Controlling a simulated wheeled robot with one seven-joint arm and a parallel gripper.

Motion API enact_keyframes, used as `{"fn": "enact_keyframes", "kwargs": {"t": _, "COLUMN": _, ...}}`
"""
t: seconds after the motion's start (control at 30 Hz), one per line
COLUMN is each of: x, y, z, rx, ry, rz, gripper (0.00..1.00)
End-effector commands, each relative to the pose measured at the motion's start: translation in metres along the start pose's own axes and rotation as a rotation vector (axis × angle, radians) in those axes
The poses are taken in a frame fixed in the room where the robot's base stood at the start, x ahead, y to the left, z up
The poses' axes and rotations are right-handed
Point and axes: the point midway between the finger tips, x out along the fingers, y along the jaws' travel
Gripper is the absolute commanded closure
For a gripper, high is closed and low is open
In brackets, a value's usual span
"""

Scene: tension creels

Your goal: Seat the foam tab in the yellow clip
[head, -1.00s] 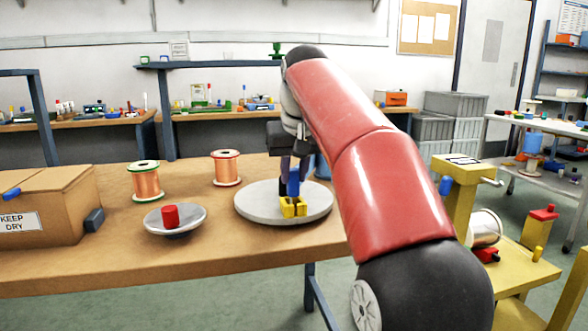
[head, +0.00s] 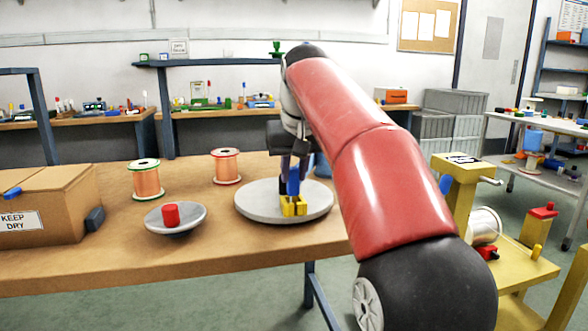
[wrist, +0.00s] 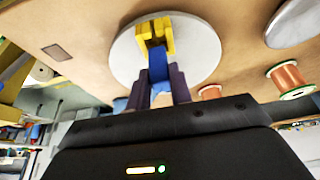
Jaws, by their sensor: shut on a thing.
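The yellow clip (head: 294,206) stands on a round grey plate (head: 255,207) on the workbench. My gripper (head: 294,172) is above the clip, its two fingers pointing down, shut on a blue foam tab (head: 294,183). In the wrist view the blue tab (wrist: 158,66) lies between my fingers (wrist: 160,84), and its far end is at the opening of the yellow clip (wrist: 154,36). The tab's end appears to reach the clip's jaws. How deep it sits in them cannot be told.
Two copper wire spools (head: 146,180) and a small grey dish (head: 172,220) with a red cylinder (head: 171,214) are left of the plate. A cardboard box (head: 50,205) is at the far left. A yellow stand (head: 464,195) is to the right.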

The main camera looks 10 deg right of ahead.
Motion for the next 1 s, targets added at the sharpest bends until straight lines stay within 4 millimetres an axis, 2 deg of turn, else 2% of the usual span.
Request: {"fn": "enact_keyframes", "kwargs": {"t": 1.0, "x": 0.0045, "y": 0.0000, "z": 0.0021, "rx": 0.000, "ry": 0.000, "rz": 0.000, "gripper": 1.00}}
